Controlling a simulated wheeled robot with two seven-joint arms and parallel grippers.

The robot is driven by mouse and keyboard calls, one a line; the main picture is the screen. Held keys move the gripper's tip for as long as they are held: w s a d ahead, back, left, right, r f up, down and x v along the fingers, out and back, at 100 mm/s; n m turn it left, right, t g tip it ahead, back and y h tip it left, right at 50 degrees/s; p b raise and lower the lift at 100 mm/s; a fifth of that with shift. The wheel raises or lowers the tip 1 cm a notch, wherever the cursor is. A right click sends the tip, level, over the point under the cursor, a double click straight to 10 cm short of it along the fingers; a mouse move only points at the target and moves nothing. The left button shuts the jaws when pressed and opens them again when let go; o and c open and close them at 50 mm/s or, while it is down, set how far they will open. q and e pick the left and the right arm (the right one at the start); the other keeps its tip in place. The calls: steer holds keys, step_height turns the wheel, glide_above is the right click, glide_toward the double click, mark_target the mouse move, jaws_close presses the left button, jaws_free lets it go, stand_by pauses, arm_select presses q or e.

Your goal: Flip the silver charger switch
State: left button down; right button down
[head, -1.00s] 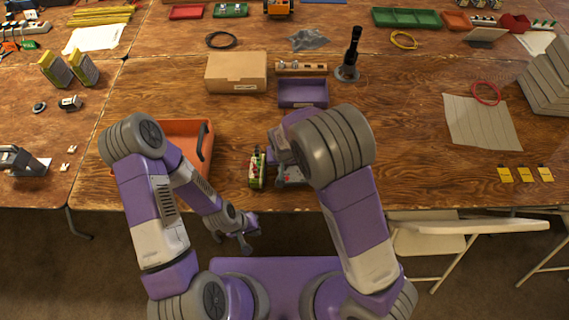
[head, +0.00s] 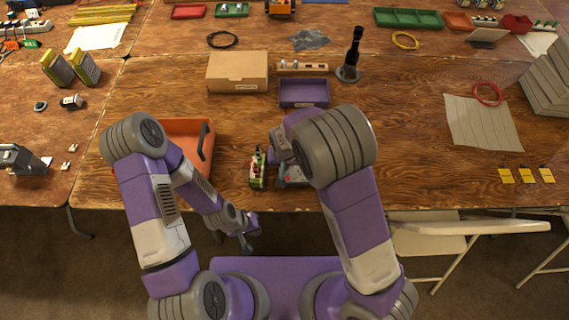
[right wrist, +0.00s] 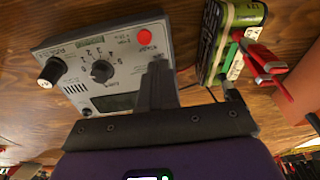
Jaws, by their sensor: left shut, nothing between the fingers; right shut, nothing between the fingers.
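The silver charger (right wrist: 105,72) lies on the table in the right wrist view, showing a red start button, a central dial, a dark display and a black knob-like control with a pale tip (right wrist: 52,72). I cannot tell for sure which control is the switch. In the head view the charger (head: 293,176) is mostly hidden under my right arm. My right gripper (right wrist: 157,75) is shut and empty, its fingertips over the charger's edge near the red button; I cannot tell whether they touch. My left gripper (head: 245,240) is shut and empty, off the table's front edge.
A green battery pack (head: 257,170) with red clips (right wrist: 266,65) stands close beside the charger. An orange tray (head: 190,130) lies to the left. A purple bin (head: 304,93) and a cardboard box (head: 237,72) stand behind.

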steer(key=shift+s+d+f, duration=0.1)
steer(key=shift+s+f, duration=0.4)
steer(key=shift+f, duration=0.1)
steer(key=shift+w+r, duration=0.25)
steer(key=shift+w, duration=0.45)
steer(key=shift+w+r, duration=0.1)
steer(key=shift+r+p, duration=0.6)
steer(key=shift+p, duration=0.15)
steer(key=r+p, duration=0.1)
steer(key=r, duration=0.1)
steer(key=s+r+p, duration=0.1)
steer(key=r+p, duration=0.1)
step_height(320, 180, up, 9)
steer(key=s+p, duration=0.1)
steer(key=shift+s+p, duration=0.35)
steer(key=shift+r, duration=0.1)
